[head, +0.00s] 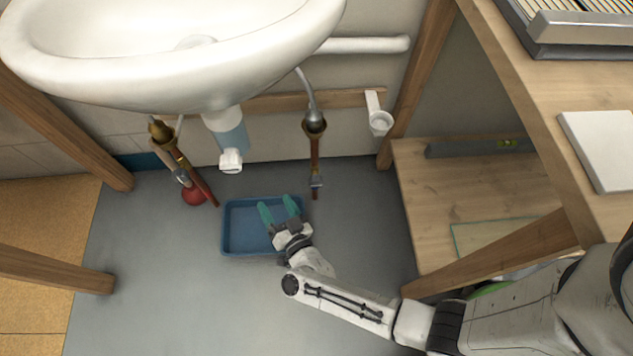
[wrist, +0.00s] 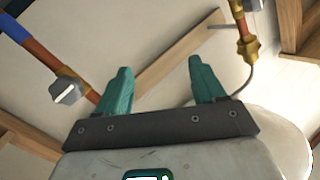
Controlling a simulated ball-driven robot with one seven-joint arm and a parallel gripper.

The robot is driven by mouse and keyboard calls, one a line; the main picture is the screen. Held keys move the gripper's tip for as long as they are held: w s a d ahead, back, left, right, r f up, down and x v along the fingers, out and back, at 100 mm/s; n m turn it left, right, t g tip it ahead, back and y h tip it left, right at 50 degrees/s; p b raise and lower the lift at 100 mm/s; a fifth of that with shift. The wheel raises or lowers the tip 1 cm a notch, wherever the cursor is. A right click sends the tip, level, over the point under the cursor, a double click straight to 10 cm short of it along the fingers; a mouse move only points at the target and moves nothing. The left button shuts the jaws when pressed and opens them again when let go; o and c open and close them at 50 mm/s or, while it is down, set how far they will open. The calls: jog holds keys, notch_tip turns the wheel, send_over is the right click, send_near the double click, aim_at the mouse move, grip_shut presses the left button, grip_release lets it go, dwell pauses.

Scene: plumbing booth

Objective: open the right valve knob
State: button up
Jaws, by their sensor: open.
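A silver knob (wrist: 67,92) on an orange pipe is left of the fingers there, and a brass fitting (wrist: 246,50) is at upper right. I cannot tell for sure which pipe each belongs to.
A white sink (head: 170,85) overhangs the pipes. A blue tray (head: 240,252) lies on the floor. A wooden shelf (head: 430,190) stands right.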

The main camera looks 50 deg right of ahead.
aim_at(316, 185)
jog(key=s+d+f+m+g+h, duration=0.35)
jog(key=s+d+h, duration=0.3)
jog(key=s, duration=0.25)
jog(key=x, duration=0.3)
jog(key=b+x, duration=0.1)
jog(key=x, duration=0.6)
jog(key=shift+d+f, duration=0.15)
jog(key=shift+f, duration=0.2)
jog(key=c, duration=1)
